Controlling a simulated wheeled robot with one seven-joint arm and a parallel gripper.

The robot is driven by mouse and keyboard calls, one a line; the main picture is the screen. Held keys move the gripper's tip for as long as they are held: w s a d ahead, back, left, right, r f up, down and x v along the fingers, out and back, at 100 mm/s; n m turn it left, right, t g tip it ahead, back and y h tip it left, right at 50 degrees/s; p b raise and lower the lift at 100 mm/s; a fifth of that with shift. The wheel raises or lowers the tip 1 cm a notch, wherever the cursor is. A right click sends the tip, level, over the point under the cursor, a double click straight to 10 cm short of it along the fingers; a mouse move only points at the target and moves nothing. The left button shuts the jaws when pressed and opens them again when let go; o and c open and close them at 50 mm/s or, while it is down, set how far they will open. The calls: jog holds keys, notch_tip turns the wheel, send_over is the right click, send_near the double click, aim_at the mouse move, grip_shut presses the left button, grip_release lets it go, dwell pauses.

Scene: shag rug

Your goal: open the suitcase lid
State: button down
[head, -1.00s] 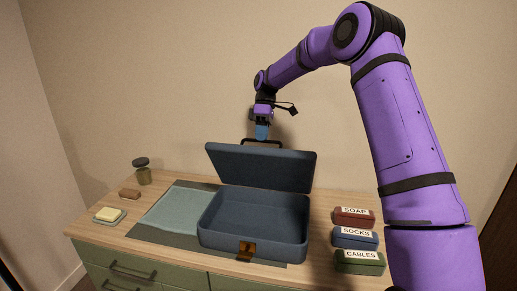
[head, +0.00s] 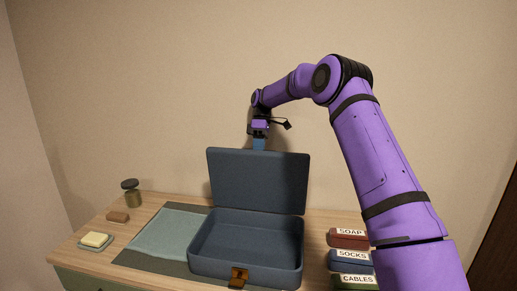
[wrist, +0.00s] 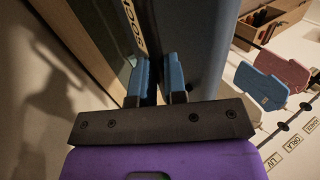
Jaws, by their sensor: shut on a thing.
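The dark blue suitcase (head: 245,268) stands on the dresser top, its empty inside facing up. Its lid (head: 258,182) is raised and stands roughly upright at the back of the base. A brown latch tab (head: 239,276) hangs at the base's front. My gripper (head: 259,146) is at the lid's top edge, its fingertips partly hidden behind it. In the wrist view my blue fingers (wrist: 158,82) are shut on the dark handle beside the lid's blue face (wrist: 205,42). The lid hides most of the handle in the head view.
Boxes labelled SOAP (head: 349,239), SOCKS (head: 350,261) and CABLES (head: 352,283) stand right of the suitcase. A folded teal cloth (head: 168,234), soap dish (head: 95,242), brown block (head: 117,217) and jar (head: 132,194) lie left. The wall is close behind.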

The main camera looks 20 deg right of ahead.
jog(key=shift+s+f, duration=0.1)
jog(key=shift+f, duration=0.3)
jog(key=c, duration=1.2)
grip_release()
jog(key=shift+o, duration=0.2)
jog(key=shift+r, duration=0.15)
jog(key=shift+r, duration=0.1)
jog(key=s+a+r, duration=0.1)
jog(key=s+r, duration=0.1)
jog(key=s, duration=0.6)
jog(key=s+a+r, duration=0.1)
jog(key=s+r, duration=0.1)
jog(key=s, duration=0.5)
jog(key=shift+s+r, duration=0.35)
jog(key=shift+a, duration=0.1)
